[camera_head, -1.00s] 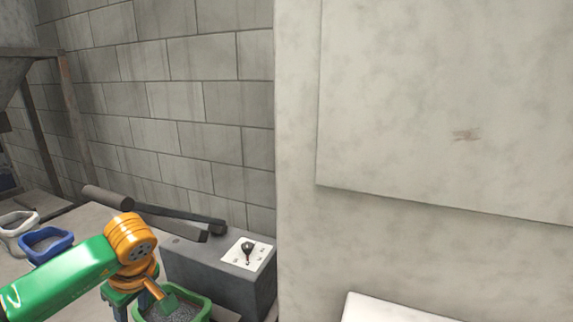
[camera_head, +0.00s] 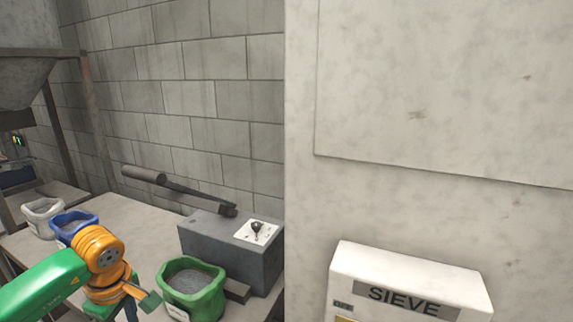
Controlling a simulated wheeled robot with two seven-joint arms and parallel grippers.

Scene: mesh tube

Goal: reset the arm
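My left arm (camera_head: 45,285), green with orange joints, comes in from the lower left and bends downward at an orange joint. My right arm and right gripper are out of view.
A green bag (camera_head: 193,290) of grey grains stands before a grey box (camera_head: 232,255) with a black knob (camera_head: 257,228). Blue (camera_head: 72,228) and white (camera_head: 43,216) bags stand farther left on the bench (camera_head: 140,220). A white SIEVE machine (camera_head: 410,270) is at lower right.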

